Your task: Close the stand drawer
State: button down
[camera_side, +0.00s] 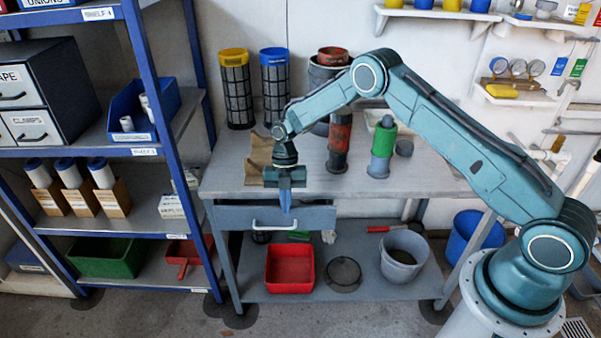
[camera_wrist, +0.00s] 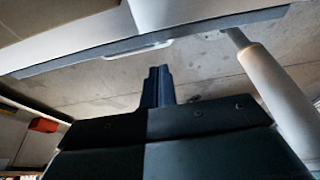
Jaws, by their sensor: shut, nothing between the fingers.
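The stand drawer (camera_side: 245,217) is a grey-blue box under the left part of the grey worktop, with a white bar handle (camera_side: 275,226) on its front. It seems to stick out a little past the worktop's edge; how far is hard to tell. My gripper (camera_side: 286,207) points down in front of the drawer, its shut fingertips overlapping the drawer front above the handle in the side view. Contact cannot be told. In the wrist view my shut, empty fingers (camera_wrist: 158,82) show below the drawer's edge (camera_wrist: 90,58) and its pale handle (camera_wrist: 152,46).
The worktop (camera_side: 235,182) carries mesh cylinders, a red-and-black canister and a green-and-grey one (camera_side: 381,148). Its lower shelf holds a red bin (camera_side: 290,269) and a grey bucket (camera_side: 403,256). A blue-framed rack (camera_side: 160,110) stands close on the left. Floor in front is clear.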

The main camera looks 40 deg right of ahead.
jog(key=v, duration=0.7)
jog(key=shift+a, duration=0.1)
jog(key=s+a+f+t+h, duration=0.1)
jog(key=a+f+t+h, duration=0.1)
jog(key=a, duration=0.6)
jog(key=s+a+f+m+t+h, duration=0.1)
jog(key=s+a+f+t+h, duration=0.1)
jog(key=a, duration=0.6)
jog(key=shift+s+a+t+h, duration=0.35)
jog(key=shift+t+h, duration=0.45)
jog(key=shift+h, duration=0.2)
jog(key=shift+d+f, duration=0.1)
jog(key=shift+f, duration=0.05)
jog(key=w+d+f, duration=0.5)
jog(key=d+f, duration=0.1)
jog(key=f, duration=0.3)
